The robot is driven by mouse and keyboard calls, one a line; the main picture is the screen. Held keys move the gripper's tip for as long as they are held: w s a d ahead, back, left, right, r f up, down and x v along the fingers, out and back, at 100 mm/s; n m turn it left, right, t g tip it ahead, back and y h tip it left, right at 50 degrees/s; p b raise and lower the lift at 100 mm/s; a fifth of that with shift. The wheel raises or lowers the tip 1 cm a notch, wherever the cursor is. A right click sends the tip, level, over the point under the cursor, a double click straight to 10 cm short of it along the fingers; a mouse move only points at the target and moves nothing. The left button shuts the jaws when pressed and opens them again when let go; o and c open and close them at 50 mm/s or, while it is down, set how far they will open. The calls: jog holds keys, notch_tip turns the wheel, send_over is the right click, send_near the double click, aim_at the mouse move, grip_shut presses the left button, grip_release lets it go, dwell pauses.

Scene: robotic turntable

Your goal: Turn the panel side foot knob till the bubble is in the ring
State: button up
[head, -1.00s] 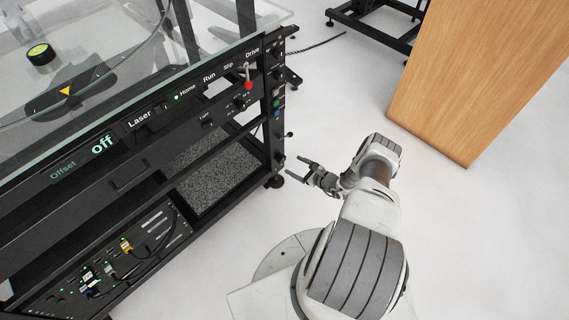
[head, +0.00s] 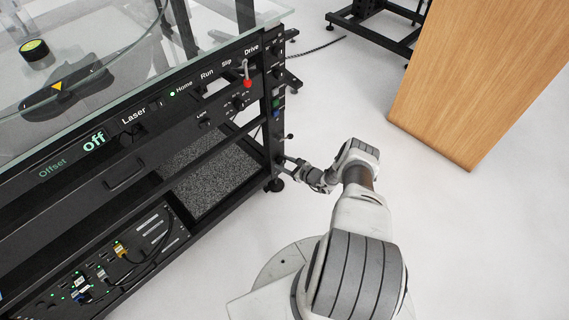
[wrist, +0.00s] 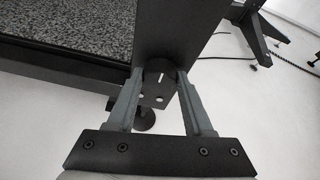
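My gripper (head: 292,163) is low at the right-hand leg of the black rack, just above the rack's foot (head: 275,184). In the wrist view my gripper (wrist: 160,74) is open, its two fingers apart. A dark rounded knob (wrist: 160,67) with a pale line shows between the fingertips, at the bottom of the leg; I cannot tell whether they touch it. A foot pad (wrist: 146,119) shows between the fingers, on the floor. The round yellow-green bubble level (head: 34,48) sits on the glass-covered table; its bubble and ring are too small to make out.
The rack's front panel (head: 133,115) carries labels, small knobs and a red-tipped lever (head: 247,82). A wooden cabinet (head: 480,80) stands at the right. A black stand (head: 375,28) and a cable are behind. White floor between is clear.

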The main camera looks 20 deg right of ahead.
grip_shut()
jog(key=shift+d+m+g+y, duration=0.1)
jog(key=shift+m+g+y, duration=0.2)
jog(key=shift+m+y, duration=0.6)
jog(key=o, duration=0.6)
grip_release()
jog(key=p+v, duration=0.6)
jog(key=v, duration=1.1)
jog(key=shift+s+r, duration=0.1)
jog(key=shift+s, duration=0.15)
